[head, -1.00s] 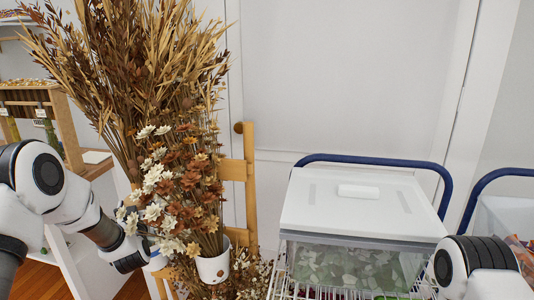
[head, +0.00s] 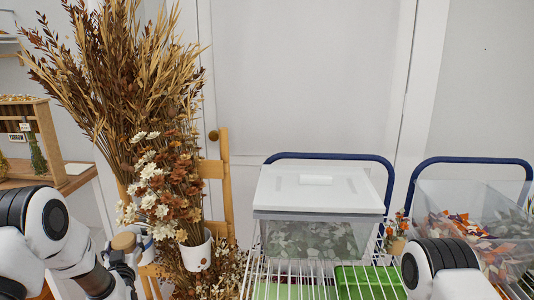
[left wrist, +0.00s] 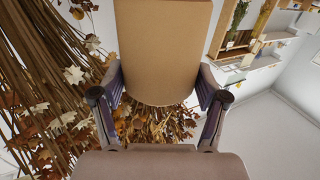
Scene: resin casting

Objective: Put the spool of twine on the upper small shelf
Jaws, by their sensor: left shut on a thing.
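My left gripper (head: 122,258) is low at the left in the head view, beside the dried flowers. It is shut on a tan thing with a round, wood-coloured top, which appears to be the spool of twine (head: 124,241). In the left wrist view the spool (left wrist: 163,45) fills the upper middle, between the two fingers of my left gripper (left wrist: 160,88). No twine strands can be made out on it. My right gripper is out of view.
Tall dried flowers (head: 135,90) and a white pot (head: 196,252) stand close beside my left gripper. A wooden rack (head: 48,140) stands on a counter at the left. A white-lidded bin (head: 318,190) and a clear bin (head: 470,210) sit on wire carts at the right.

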